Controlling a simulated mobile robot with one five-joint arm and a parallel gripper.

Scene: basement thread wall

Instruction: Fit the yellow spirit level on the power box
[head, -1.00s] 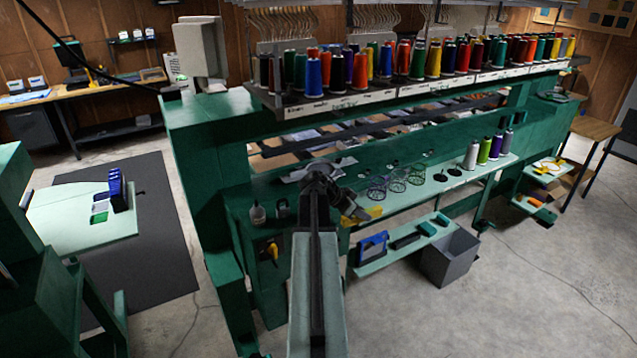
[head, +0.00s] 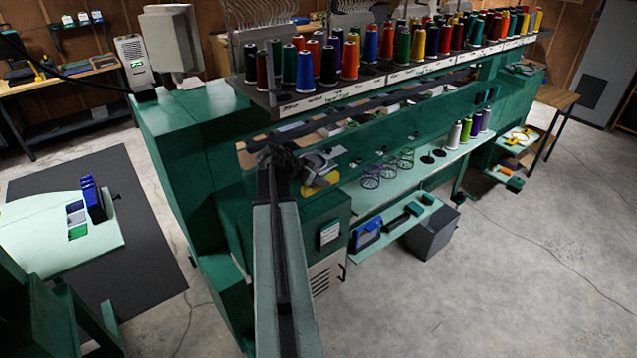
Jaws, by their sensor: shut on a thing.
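The yellow spirit level (head: 322,181) shows as a small yellow piece at the end of my arm. My gripper (head: 318,168) is shut on it; the fingers and much of the level are too small and dark to make out. Below it stands a green box (head: 275,222) with a pale label plate and a vented light panel (head: 326,273). This looks like the power box, but I cannot be sure. The level appears over the box's far right top edge; I cannot tell whether they touch. My arm covers part of the box.
A long green machine carries a rack of colored thread cones (head: 385,42). A light shelf (head: 397,228) holds a blue-framed item (head: 366,236), with a grey bin (head: 432,234) beside it. A pale table (head: 55,245) stands at left. The floor at right is clear.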

